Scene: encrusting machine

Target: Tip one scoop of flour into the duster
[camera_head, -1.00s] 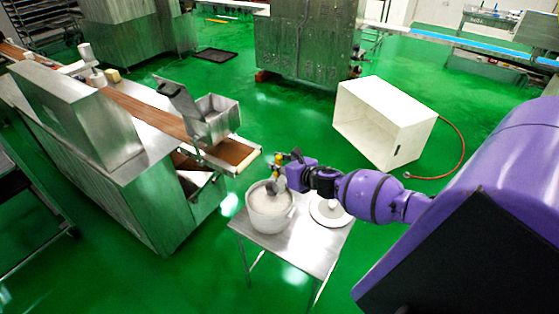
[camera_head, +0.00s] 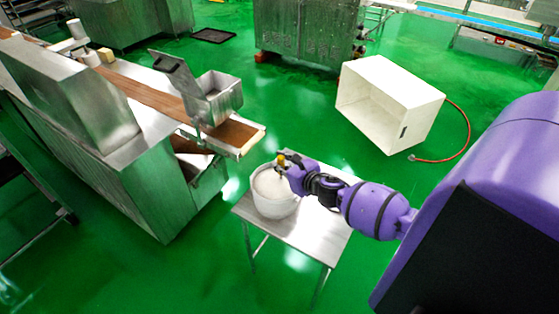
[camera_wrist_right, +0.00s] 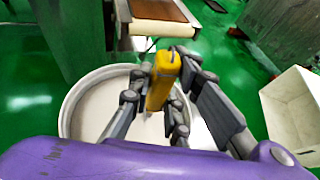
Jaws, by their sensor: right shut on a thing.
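The flour fills a white round bucket (camera_head: 276,207) on a small metal table; the bucket's rim also shows in the right wrist view (camera_wrist_right: 67,118). My right gripper (camera_head: 281,168) is over the bucket's right side, its fingers shut on the yellow handle (camera_wrist_right: 163,78) of the scoop. The scoop's bowl is hidden, and I cannot tell whether it is in the flour (camera_wrist_right: 98,105). The duster appears to be the metal box with a raised lid (camera_head: 218,100) above the brown belt's end, left of and beyond the bucket. My left gripper is not in view.
The small table (camera_head: 305,235) has bare room in front of my right arm. The encrusting machine (camera_head: 150,185) with its brown belt (camera_head: 150,95) stands left. A large white open box (camera_head: 395,105) and a red hose (camera_head: 465,140) lie on the floor at right.

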